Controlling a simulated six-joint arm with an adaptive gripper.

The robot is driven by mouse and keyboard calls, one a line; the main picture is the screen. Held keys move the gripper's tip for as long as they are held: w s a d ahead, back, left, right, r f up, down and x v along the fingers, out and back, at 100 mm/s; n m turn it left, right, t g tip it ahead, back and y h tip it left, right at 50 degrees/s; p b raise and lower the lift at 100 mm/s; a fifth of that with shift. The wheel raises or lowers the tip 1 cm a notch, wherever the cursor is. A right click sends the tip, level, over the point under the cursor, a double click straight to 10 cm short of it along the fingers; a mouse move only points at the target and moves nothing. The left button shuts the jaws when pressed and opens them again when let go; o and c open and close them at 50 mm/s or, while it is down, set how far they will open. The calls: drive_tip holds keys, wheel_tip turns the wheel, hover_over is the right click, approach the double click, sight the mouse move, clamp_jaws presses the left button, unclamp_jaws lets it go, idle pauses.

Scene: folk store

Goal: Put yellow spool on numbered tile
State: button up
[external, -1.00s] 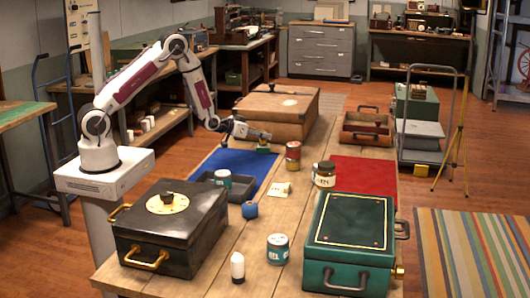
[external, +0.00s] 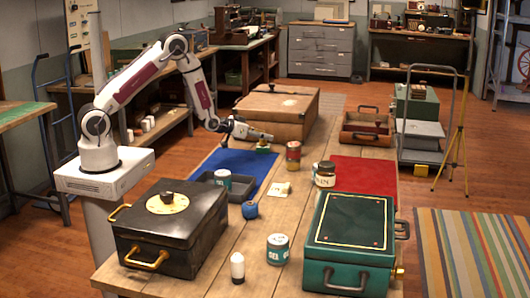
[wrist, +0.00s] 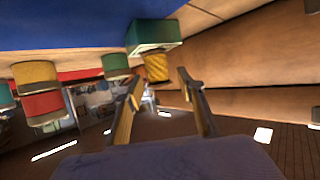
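My gripper (external: 269,137) reaches out low over the far part of the blue mat. In the wrist view, which looks upside down, its two fingers (wrist: 159,76) are apart with nothing between them. A yellow spool (wrist: 156,68) shows just beyond the fingertips, against a green block (wrist: 153,36) on the blue mat. I cannot tell whether it stands on the block or behind it. The block also shows under my gripper in the external view (external: 263,149); the spool is not clear there. A small cream tile (external: 281,189) lies mid-table; I cannot read a number on it.
A red-and-yellow jar (external: 293,156) stands right of my gripper, and a large brown case (external: 278,108) behind it. The red mat (external: 365,180) has free room.

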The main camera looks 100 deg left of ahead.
drive_tip(key=shift+r, duration=0.15)
drive_tip(key=v, duration=1.2)
idle(0.9)
drive_tip(key=d+r+m+h, duration=0.2)
drive_tip(key=d+r, duration=0.2)
drive_tip(key=d, duration=0.4)
drive_tip(key=w+d+r+m+h, duration=0.1)
drive_tip(key=d+r+h, duration=0.1)
drive_tip(key=d+r, duration=0.45)
drive_tip(key=d+r+m+h, duration=0.2)
drive_tip(key=d+r, duration=0.1)
drive_tip(key=d, duration=0.7)
drive_tip(key=s+d+r+m+g+h, duration=0.1)
drive_tip(key=s+d+r+m+g, duration=0.1)
drive_tip(key=s+d, duration=0.6)
drive_tip(key=s+d+r+m+g+h, duration=0.1)
drive_tip(key=s+d+r+m+h, duration=0.1)
drive_tip(key=s+d, duration=0.5)
drive_tip(key=s+r, duration=0.1)
drive_tip(key=s, duration=0.5)
drive_tip(key=shift+d+g, duration=0.35)
drive_tip(key=shift+g, duration=0.05)
